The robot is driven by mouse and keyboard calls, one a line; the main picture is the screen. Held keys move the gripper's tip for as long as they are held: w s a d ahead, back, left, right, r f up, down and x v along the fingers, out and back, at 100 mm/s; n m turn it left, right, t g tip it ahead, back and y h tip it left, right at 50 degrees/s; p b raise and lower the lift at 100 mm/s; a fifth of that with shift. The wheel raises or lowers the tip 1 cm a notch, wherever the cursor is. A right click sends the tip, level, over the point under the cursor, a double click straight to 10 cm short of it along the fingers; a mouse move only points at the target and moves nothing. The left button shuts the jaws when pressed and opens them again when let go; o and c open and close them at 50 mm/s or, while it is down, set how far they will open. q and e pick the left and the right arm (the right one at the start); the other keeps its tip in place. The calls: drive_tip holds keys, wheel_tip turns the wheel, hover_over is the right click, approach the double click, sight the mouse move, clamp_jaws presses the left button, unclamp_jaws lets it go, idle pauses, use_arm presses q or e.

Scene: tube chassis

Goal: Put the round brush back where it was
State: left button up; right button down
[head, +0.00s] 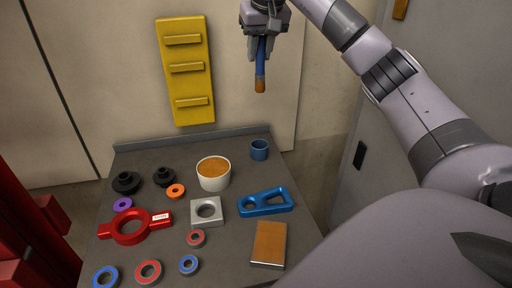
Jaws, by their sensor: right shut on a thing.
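The round brush (260,72) has a blue handle and an orange-brown tip. My right gripper (262,46) is shut on the upper part of its handle and holds it upright, tip down, at the top of the head view. Its tip hangs clear above the bench, over the blue cup (259,151) in the picture. That small cup stands at the bench's far right corner, and no brush shows in it. A white tub (213,181) with an orange-brown content stands left of the cup. My left gripper is out of view.
The grey bench (224,250) holds a red ring clamp (130,227), a blue bracket (265,202), a silver block (207,219), an orange-topped block (269,244), black flanged parts (126,182) and several small rings. A yellow rack (186,68) hangs on the wall behind.

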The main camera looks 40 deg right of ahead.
wheel_tip(320, 180, down, 20)
drive_tip(key=b, duration=0.2)
drive_tip(key=shift+r, duration=0.15)
drive_tip(key=shift+f, duration=0.2)
drive_tip(key=c, duration=0.9)
unclamp_jaws()
drive_tip(key=shift+r, duration=0.15)
